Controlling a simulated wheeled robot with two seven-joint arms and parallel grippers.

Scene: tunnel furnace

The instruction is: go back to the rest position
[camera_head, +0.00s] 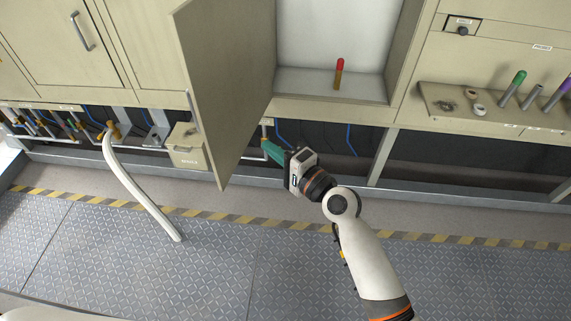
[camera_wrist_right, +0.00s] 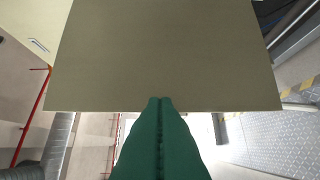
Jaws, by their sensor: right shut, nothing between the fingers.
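My right gripper (camera_head: 272,149) is in front of the cabinet's lower edge, just to the right of the open cabinet door (camera_head: 227,80). Its green fingers are together and empty. In the right wrist view the shut fingers (camera_wrist_right: 160,103) point at the flat beige door panel (camera_wrist_right: 160,55), with the tips overlapping its lower edge; I cannot tell whether they touch it. My left gripper is not in view.
The open compartment holds a red-topped brown stick (camera_head: 339,74). A shelf (camera_head: 440,104) with coloured handles is at right.

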